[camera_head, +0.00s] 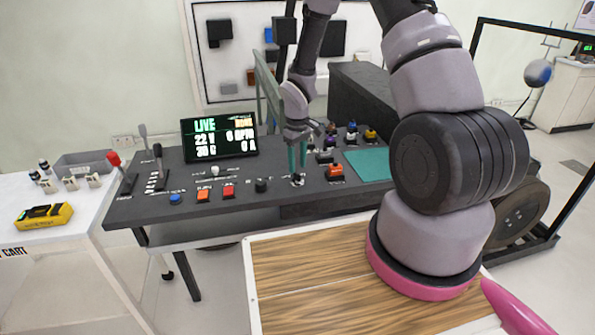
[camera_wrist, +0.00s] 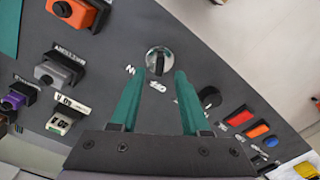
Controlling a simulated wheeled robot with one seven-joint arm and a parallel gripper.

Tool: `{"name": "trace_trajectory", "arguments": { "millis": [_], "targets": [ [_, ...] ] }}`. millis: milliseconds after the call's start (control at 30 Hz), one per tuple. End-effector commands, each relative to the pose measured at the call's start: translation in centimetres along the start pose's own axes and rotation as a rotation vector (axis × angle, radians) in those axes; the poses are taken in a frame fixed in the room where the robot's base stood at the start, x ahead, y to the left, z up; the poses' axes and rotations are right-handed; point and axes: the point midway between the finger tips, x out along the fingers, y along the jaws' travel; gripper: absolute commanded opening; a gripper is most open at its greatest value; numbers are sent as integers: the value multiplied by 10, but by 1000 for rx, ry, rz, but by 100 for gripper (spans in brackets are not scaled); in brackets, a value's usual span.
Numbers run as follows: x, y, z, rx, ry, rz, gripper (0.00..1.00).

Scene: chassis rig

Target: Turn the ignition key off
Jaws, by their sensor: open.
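The ignition key is a dark upright bar on a round silver switch (camera_wrist: 158,61), set in the dark panel in the wrist view. In the head view the silver switch (camera_head: 297,181) shows at the panel's front edge, partly behind the fingertips. My gripper (camera_wrist: 159,80) has two green fingers, apart, with nothing between them. Its tips appear on either side of the key's near side in the wrist view. In the head view my gripper (camera_head: 297,168) points down just above the switch. I cannot tell whether the fingers touch the key. The panel print beside it is partly hidden.
A black knob (camera_head: 261,185), red button (camera_head: 229,191) and orange button (camera_head: 203,195) lie left of the switch. An orange connector (camera_head: 335,171) and other plugs stand to its right. A lit screen (camera_head: 219,137) reads LIVE. A wooden-topped surface (camera_head: 300,275) is in front.

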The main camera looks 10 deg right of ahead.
Motion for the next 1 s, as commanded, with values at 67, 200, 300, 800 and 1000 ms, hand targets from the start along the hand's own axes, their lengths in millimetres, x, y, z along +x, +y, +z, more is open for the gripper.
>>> {"name": "trace_trajectory", "arguments": {
  "millis": [67,200,300,800,1000],
  "targets": [
    [-19,1,0,3,4,2,46],
    [-45,1,0,1,3,2,46],
    [-59,1,0,2,2,1,46],
    [-72,0,0,2,0,1,46],
    [-118,9,7,77,44,33,46]
  ]
}}
